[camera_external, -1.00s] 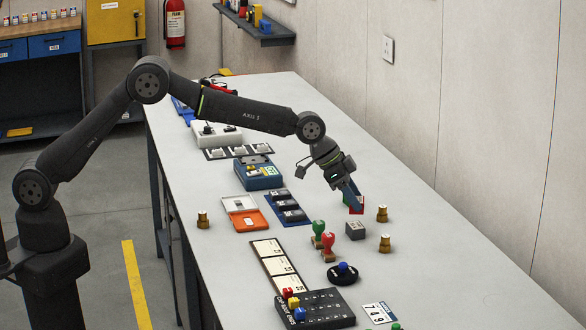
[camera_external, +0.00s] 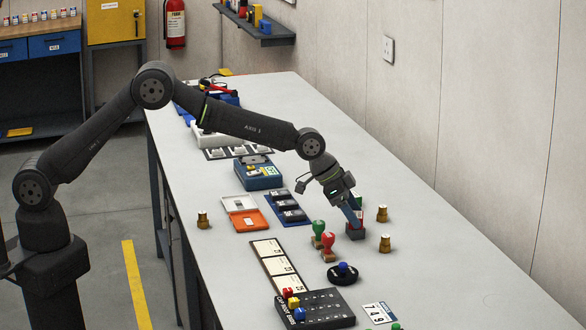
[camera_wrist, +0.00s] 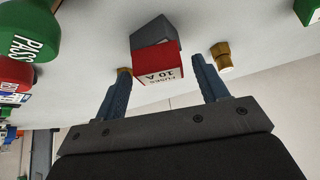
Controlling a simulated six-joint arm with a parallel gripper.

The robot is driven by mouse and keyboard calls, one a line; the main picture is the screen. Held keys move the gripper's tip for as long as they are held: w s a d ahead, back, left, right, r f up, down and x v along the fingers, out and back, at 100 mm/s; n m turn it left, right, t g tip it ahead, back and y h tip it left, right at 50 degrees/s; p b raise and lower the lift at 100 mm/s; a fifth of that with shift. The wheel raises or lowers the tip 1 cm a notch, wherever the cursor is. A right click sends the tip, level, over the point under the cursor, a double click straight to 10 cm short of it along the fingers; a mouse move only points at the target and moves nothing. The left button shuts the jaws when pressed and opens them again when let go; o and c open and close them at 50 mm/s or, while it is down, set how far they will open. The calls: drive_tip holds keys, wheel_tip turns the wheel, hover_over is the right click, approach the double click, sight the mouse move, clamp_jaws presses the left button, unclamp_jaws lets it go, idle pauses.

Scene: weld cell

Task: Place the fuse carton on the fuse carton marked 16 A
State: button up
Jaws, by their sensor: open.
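A red fuse carton (camera_wrist: 158,75) marked FUSES 10 A sits on a grey carton (camera_wrist: 155,36) in the wrist view. No mark can be read on the grey carton's visible faces. My gripper (camera_wrist: 163,68) is open, with one blue finger on each side of the red carton and gaps between. In the external view my gripper (camera_external: 354,216) points down at the stack. A green carton (camera_external: 360,201) stands just behind it, its marking unreadable.
Brass fittings (camera_external: 382,214) (camera_external: 385,244) stand right of the stack. A green stamp (camera_external: 318,232) and a red stamp (camera_external: 328,247) stand close on its left. A round black stand (camera_external: 343,274) lies in front. The bench along the wall at right is clear.

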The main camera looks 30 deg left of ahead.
drive_tip(key=shift+r, duration=0.1)
drive_tip(key=shift+r, duration=0.25)
drive_tip(key=v, duration=1.1)
drive_tip(key=shift+a+r, duration=0.2)
drive_tip(key=x, duration=1.2)
drive_tip(key=shift+s+r, duration=0.1)
drive_tip(key=shift+r, duration=1.3)
